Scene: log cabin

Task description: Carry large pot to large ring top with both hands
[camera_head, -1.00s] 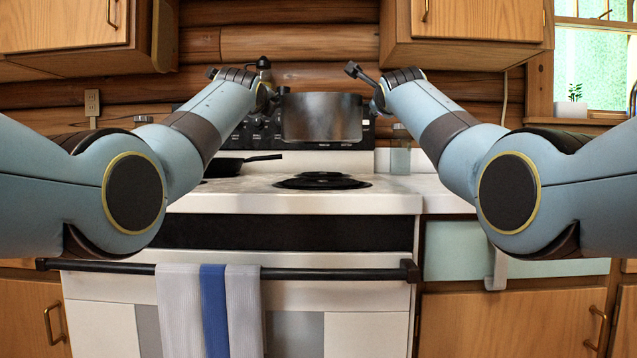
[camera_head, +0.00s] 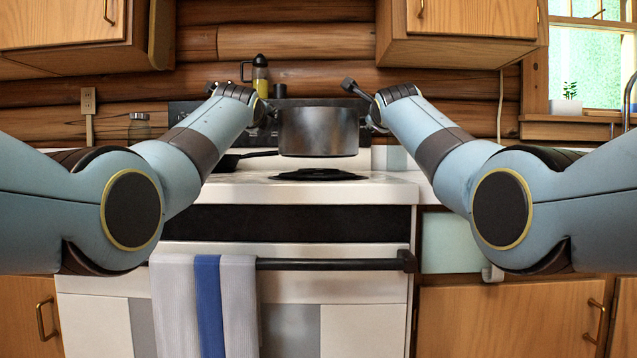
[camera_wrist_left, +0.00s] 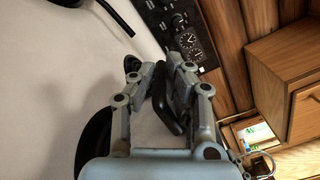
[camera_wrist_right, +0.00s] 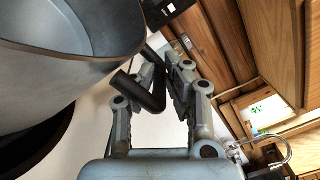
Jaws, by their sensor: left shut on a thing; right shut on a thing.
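The large pot (camera_head: 318,135) is dark grey metal and hangs level between my grippers in the head view, just above the stove top. Below it is a black round burner (camera_head: 318,175), which I take for the large ring; a small gap shows between them. My left gripper (camera_head: 264,112) is at the pot's left side, shut on a black handle (camera_wrist_left: 168,110) in the left wrist view. My right gripper (camera_head: 373,113) is at the right side, shut on a dark bar handle (camera_wrist_right: 152,88). The pot's wall and open inside (camera_wrist_right: 80,60) show in the right wrist view.
A black pan's handle (camera_head: 258,154) lies left of the burner, its pan partly hidden by my left arm. A towel (camera_head: 205,300) hangs on the oven bar (camera_head: 330,264). Cabinets (camera_head: 460,20) are above right.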

